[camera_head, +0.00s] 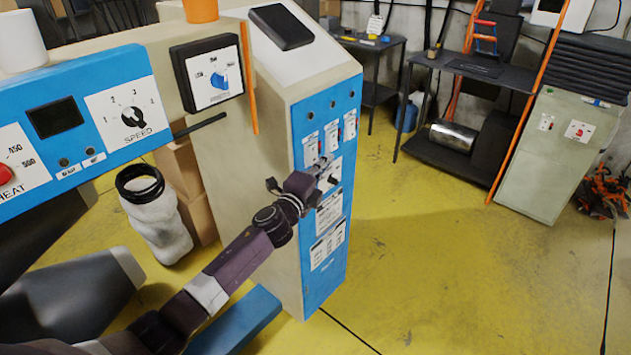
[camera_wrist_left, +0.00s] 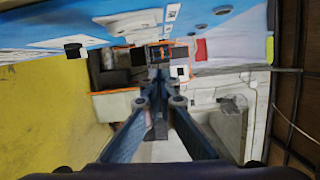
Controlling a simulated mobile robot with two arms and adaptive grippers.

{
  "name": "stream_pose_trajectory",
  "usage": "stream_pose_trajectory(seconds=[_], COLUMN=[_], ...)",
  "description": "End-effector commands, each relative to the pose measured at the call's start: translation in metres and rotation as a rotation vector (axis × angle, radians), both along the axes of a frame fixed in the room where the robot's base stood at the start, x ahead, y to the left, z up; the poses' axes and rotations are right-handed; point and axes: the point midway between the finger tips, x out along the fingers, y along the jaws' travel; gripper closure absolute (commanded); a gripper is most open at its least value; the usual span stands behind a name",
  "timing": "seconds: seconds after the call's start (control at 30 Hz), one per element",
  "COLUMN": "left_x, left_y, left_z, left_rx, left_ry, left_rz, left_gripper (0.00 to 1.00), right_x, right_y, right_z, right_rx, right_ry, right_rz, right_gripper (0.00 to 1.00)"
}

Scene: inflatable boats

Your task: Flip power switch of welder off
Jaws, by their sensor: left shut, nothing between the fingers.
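A tall beige machine with a blue front panel (camera_head: 322,105) stands in the middle of the head view; I take it as the welder, though no name on it is readable. Its panel has small white switch plates (camera_head: 331,137) in a row and a larger plate below, partly covered by my gripper. My left gripper (camera_head: 324,180) is shut and empty, its tips close to that larger plate; contact cannot be told. In the left wrist view the shut fingers (camera_wrist_left: 158,82) point past the blue panel (camera_wrist_left: 125,22), which carries a black knob (camera_wrist_left: 75,51). My right gripper is out of view.
A machine with a speed dial (camera_head: 132,116) and a red knob (camera_head: 5,174) stands at the left. A white sack-like container (camera_head: 158,225) is on the floor behind my arm. A dark workbench (camera_head: 470,68) and a grey-green cabinet (camera_head: 545,160) stand behind.

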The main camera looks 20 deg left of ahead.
Motion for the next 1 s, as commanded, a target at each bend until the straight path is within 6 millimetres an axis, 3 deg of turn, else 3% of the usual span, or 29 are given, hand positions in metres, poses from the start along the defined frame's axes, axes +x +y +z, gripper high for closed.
stream_pose_trajectory(seconds=[0.13, 0.4, 0.6, 1.0], left_x=[-0.016, -0.056, -0.080, -0.089], left_y=[0.003, 0.007, 0.009, 0.010], left_z=[-0.002, -0.001, 0.000, 0.002], left_rx=[0.001, 0.001, 0.001, 0.000], left_ry=[0.003, 0.003, 0.003, 0.002], left_rz=[0.000, 0.000, 0.000, 0.001], left_gripper=[1.00, 1.00, 1.00, 1.00], right_x=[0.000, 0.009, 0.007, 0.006], right_y=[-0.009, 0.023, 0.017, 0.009], right_z=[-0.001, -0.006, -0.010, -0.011], right_rx=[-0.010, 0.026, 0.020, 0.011], right_ry=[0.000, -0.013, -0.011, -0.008], right_rz=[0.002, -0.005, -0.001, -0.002], right_gripper=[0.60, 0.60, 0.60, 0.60])
